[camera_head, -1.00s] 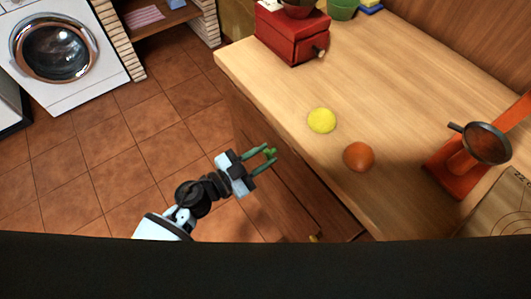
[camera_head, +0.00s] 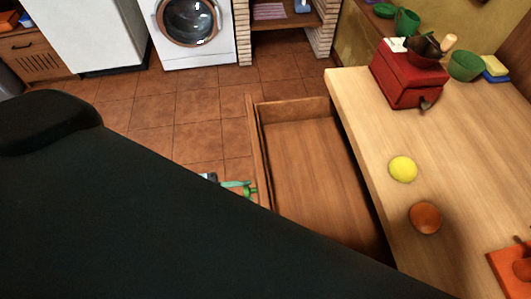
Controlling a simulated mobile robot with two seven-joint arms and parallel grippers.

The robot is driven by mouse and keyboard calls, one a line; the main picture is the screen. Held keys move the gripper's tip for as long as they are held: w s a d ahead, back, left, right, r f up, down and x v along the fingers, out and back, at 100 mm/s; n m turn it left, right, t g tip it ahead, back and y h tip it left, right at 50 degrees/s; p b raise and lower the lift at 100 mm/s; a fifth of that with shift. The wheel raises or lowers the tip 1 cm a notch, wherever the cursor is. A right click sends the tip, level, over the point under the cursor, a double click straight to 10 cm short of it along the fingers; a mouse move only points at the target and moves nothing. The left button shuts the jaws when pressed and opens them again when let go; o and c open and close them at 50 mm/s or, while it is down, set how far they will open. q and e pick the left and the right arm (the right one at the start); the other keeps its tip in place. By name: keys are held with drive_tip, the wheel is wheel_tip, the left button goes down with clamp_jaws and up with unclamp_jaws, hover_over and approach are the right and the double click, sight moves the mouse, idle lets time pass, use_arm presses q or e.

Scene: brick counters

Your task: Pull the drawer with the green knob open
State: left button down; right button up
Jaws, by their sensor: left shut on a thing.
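The drawer (camera_head: 312,170) with the green knob stands pulled out from the wooden counter, and its bare, empty inside shows in the head view. The green knob (camera_head: 253,191) is on the outer face of the drawer front, small and partly hidden by the fingers. My left gripper (camera_head: 246,187) is at the drawer front, its green fingers shut on the knob. Most of my left arm is hidden behind a large dark shape in the foreground. My right gripper is not in view.
On the counter (camera_head: 410,120) are a red box (camera_head: 405,82), a yellow ball-like thing (camera_head: 403,169) and an orange-brown round thing (camera_head: 425,218). Free tiled floor (camera_head: 190,128) lies left of the drawer. A washing machine (camera_head: 186,30) stands at the back.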

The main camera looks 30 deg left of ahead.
use_arm(q)
drive_tip(key=v, duration=0.3)
drive_tip(key=shift+s+a, duration=0.2)
drive_tip(key=shift+a, duration=0.15)
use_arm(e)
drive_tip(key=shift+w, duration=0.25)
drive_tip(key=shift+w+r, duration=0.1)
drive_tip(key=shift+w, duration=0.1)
use_arm(q)
drive_tip(key=c, duration=1.1)
unclamp_jaws()
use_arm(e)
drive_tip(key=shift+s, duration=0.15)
use_arm(q)
drive_tip(key=shift+b+v, duration=0.55)
drive_tip(key=shift+v, duration=3.35)
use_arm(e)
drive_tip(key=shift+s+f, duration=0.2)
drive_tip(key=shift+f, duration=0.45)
